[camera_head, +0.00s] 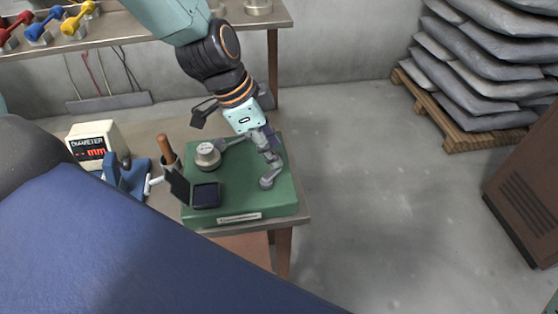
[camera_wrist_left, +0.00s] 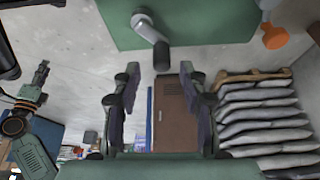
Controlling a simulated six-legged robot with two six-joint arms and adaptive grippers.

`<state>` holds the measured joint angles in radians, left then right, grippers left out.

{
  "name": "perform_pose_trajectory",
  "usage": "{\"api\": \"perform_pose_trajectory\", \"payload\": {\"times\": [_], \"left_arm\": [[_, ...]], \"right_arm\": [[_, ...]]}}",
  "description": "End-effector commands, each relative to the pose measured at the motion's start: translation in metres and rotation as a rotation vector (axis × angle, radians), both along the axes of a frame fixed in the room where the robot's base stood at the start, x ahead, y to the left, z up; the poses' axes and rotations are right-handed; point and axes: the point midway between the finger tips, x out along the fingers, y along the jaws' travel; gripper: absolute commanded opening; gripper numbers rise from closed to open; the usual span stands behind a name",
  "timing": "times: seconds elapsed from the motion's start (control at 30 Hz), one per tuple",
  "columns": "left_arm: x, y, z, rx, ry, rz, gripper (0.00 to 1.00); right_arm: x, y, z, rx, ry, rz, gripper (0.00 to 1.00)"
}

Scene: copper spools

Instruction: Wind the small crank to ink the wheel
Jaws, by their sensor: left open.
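The small crank (camera_head: 268,182) is a grey arm at the right side of a green-topped base (camera_head: 235,208) on the table. In the left wrist view the crank (camera_wrist_left: 145,28) shows with its dark handle pointing between my fingers. My left gripper (camera_head: 250,148) is open over the base, close to the crank; its fingers (camera_wrist_left: 162,95) stand apart with nothing between them. A round silver piece (camera_head: 207,153) and a dark square pad with a raised lid (camera_head: 206,195) sit on the base. I cannot tell which part is the wheel. My right gripper (camera_wrist_left: 42,75) shows small; its fingers are unclear.
Left of the base are a white box marked DIAMETER (camera_head: 93,145), a blue device (camera_head: 125,175) and a wooden handle (camera_head: 166,148). A bench with coloured dumbbell-shaped pieces (camera_head: 40,32) stands behind. Stacked grey sacks (camera_head: 490,70) lie on a pallet at right. The floor between is clear.

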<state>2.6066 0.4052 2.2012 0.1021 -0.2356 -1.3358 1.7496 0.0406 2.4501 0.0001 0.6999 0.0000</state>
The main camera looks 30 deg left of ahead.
Motion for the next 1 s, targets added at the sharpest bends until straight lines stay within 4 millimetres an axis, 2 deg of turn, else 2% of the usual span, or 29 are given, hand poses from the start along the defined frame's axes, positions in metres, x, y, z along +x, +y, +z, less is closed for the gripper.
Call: {"api": "perform_pose_trajectory", "payload": {"times": [0.03, 0.3, 0.77, 1.0], "left_arm": [[0.001, -0.001, -0.009, 0.003, 0.0, -0.001, 0.43], [0.008, -0.009, -0.027, 0.002, 0.0, -0.002, 0.43], [0.011, -0.011, -0.031, 0.0, 0.0, 0.0, 0.43], [0.011, -0.011, -0.031, 0.0, 0.0, 0.0, 0.24]], "right_arm": [[0.0, 0.0, -0.009, 0.0, 0.0, 0.0, 0.36], [0.0, 0.0, -0.028, 0.0, -0.001, 0.001, 0.36], [0.0, 0.0, -0.031, 0.0, -0.001, 0.001, 0.36], [0.0, 0.0, -0.031, 0.0, -0.001, 0.001, 0.36]]}}
